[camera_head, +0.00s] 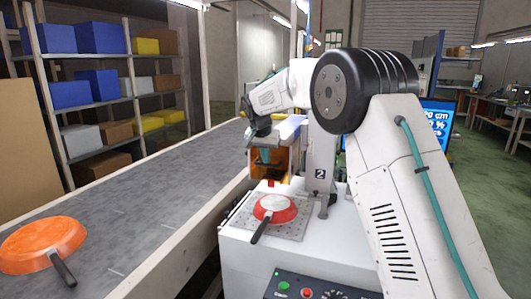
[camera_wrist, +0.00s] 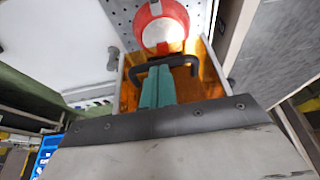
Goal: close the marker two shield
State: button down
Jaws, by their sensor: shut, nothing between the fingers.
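The amber see-through shield (camera_head: 284,163) is on the white machine with the marker 2 (camera_head: 320,174) on its post. It stands behind the red pan, which is uncovered in the head view. In the wrist view the amber shield (camera_wrist: 207,85) has a black bar handle (camera_wrist: 182,61) across it. My gripper (camera_head: 264,156) is at the shield in the head view. In the wrist view the teal fingers of my gripper (camera_wrist: 164,72) are together and empty, with their tips at the handle; I cannot tell whether they touch it.
The red pan (camera_head: 277,204) lies on a perforated plate (camera_head: 297,228); it also shows in the wrist view (camera_wrist: 153,28). A control panel (camera_head: 317,290) is at the machine's front. A conveyor (camera_head: 150,195) at left carries an orange pan (camera_head: 42,240). Shelves with bins (camera_head: 100,90) stand beyond.

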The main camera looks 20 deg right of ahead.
notch_tip(320, 180, down, 14)
dwell(0.5)
jog(key=shift+s, duration=0.1)
jog(key=w+d+v, duration=0.1)
jog(key=v, duration=1.3)
jog(key=s+d+r+n+g+y, duration=0.1)
jog(key=s+n, duration=0.2)
jog(key=s, duration=2.3)
jog(key=s+d+n+g+y, duration=0.1)
jog(key=s+n, duration=0.3)
jog(key=s, duration=2.3)
jog(key=shift+d+r, duration=0.4)
jog(key=shift+d, duration=0.25)
